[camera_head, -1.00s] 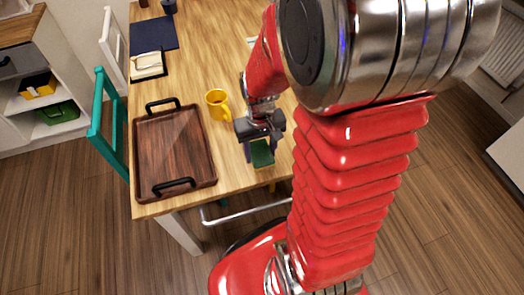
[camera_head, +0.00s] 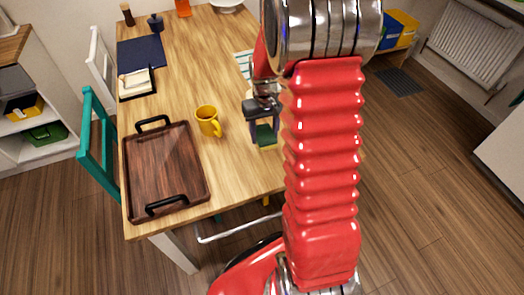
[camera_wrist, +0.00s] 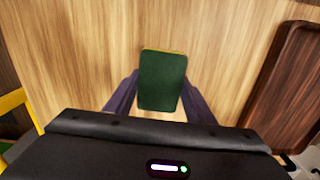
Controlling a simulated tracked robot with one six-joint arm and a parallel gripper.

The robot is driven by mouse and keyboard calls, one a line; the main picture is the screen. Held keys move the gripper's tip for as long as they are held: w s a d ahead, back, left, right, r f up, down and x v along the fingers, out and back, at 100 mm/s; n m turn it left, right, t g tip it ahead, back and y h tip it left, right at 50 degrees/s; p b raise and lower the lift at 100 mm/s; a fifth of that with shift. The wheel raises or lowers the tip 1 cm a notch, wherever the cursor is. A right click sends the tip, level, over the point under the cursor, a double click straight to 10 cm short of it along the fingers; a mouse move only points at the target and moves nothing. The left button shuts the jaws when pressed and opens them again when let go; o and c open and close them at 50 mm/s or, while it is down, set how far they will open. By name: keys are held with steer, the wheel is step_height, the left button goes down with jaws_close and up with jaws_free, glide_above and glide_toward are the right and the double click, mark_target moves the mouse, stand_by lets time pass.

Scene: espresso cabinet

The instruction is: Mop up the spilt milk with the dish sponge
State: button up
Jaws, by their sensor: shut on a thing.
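The dish sponge (camera_head: 265,136), green on top with a thin yellow edge, is held in my gripper (camera_head: 264,122) over the near right part of the table. In the wrist view the sponge (camera_wrist: 163,80) sits upright in the picture between the two dark purple fingers of my gripper (camera_wrist: 161,98), which are shut on it. I cannot tell whether the sponge touches the tabletop. I cannot make out the spilt milk for sure; a pale patch shows just below the sponge in the wrist view, partly hidden by my gripper.
A yellow mug (camera_head: 207,121) stands left of my gripper. A dark wooden tray (camera_head: 165,170) with black handles lies further left; it also shows at the right of the wrist view (camera_wrist: 283,85). A teal chair (camera_head: 98,145) stands at the left edge. The table (camera_head: 200,70) between them is partly clear.

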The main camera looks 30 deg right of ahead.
mark_target(266, 128)
steer(key=shift+w+d+r, duration=0.35)
steer(key=shift+w+d, duration=0.1)
steer(key=shift+w, duration=0.15)
steer(key=shift+w+d+r, duration=0.35)
steer(key=shift+w+d, duration=0.1)
steer(key=shift+w, duration=0.1)
steer(key=shift+s+r+n, duration=0.1)
steer(key=shift+n, duration=0.2)
